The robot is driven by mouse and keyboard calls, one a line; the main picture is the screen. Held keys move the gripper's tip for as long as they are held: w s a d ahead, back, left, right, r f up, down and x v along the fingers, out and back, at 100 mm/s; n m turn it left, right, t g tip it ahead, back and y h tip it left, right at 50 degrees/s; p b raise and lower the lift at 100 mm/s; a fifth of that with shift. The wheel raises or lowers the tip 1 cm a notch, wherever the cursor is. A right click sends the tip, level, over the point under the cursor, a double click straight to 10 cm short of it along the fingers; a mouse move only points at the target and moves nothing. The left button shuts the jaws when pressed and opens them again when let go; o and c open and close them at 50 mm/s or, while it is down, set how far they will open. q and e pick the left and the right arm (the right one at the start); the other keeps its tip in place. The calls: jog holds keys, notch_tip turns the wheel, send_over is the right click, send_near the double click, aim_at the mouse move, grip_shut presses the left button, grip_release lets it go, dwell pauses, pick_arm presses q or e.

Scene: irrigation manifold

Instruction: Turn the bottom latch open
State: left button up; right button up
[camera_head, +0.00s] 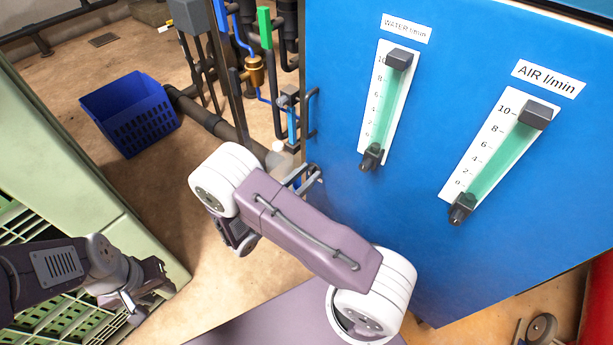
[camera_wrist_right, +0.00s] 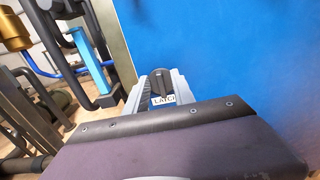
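In the right wrist view, a small dark latch (camera_wrist_right: 161,83) with a white label reading roughly "LATCH" is on the blue panel. My right gripper (camera_wrist_right: 159,78) has its two grey fingers on either side of the latch. The fingers are apart, but I cannot tell whether they press on it. In the head view, my right gripper (camera_head: 308,176) is at the lower left edge of the blue cabinet (camera_head: 440,265), partly behind my own arm, and the latch is hidden. My left gripper (camera_head: 142,298) is at lower left, away from the cabinet; its finger opening is unclear.
Pipes and valves (camera_head: 255,70) stand just left of the cabinet edge. Two flow gauges, water (camera_head: 385,110) and air (camera_head: 500,160), are on the cabinet face. A blue crate (camera_head: 130,112) lies on the floor. Green slatted crates (camera_head: 75,310) are at lower left.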

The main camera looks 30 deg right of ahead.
grip_shut()
